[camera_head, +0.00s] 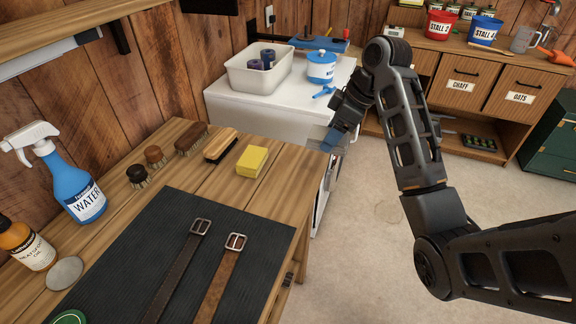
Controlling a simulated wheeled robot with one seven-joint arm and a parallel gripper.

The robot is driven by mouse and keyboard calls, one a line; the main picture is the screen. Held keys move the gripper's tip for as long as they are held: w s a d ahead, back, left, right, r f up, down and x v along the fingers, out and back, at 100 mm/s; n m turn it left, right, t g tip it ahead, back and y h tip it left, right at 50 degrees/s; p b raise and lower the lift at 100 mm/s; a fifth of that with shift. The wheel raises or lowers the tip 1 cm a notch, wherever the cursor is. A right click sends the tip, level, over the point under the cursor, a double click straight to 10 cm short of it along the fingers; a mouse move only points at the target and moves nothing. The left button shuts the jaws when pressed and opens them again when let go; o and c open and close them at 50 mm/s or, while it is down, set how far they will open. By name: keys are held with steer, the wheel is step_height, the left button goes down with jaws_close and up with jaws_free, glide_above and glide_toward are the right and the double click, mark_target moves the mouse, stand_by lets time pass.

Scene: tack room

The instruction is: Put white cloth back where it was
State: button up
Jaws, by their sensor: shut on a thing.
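My gripper (328,141) is at the front right edge of the white-topped cabinet (240,110), just past the far end of the wooden bench. It is shut on a small pale thing (317,133), largely hidden by the fingers and blending with the white cabinet. I cannot tell for sure that this is the white cloth. A blue patch shows at the fingertips. No other white cloth is plain to see.
The wooden bench (225,185) holds brushes, a yellow sponge (252,161), a blue spray bottle (74,181) and straps on a dark mat (150,235). A white bin (258,75) and blue-white pot (321,68) stand on the cabinet. Floor (350,260) is clear.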

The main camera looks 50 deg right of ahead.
mark_target(309, 137)
steer(key=shift+s+d+f, duration=0.15)
steer(key=shift+s+d, duration=0.2)
steer(key=shift+d, duration=0.3)
steer(key=shift+d+f, duration=0.15)
steer(key=shift+f, duration=0.05)
steer(key=w+a+f+b, duration=0.1)
steer(key=w+a+f, duration=0.1)
steer(key=w, duration=0.1)
steer(key=w+a+f+b, duration=0.1)
steer(key=w+a+f, duration=0.1)
steer(key=w+a+f+b, duration=0.2)
steer(key=w+a, duration=0.1)
steer(key=shift+w+f, duration=0.25)
steer(key=shift+w, duration=0.1)
steer(key=shift+f, duration=2.05)
steer(key=shift+f, duration=0.15)
steer(key=o, duration=1)
steer(key=shift+o, duration=0.2)
steer(key=p+v, duration=0.1)
steer(key=v, duration=1)
steer(key=shift+w+a, duration=0.1)
steer(key=shift+a, duration=0.1)
steer(key=shift+s+d+r+p, duration=0.1)
steer(key=shift+s+r+p, duration=0.2)
steer(key=shift+r+p, duration=0.45)
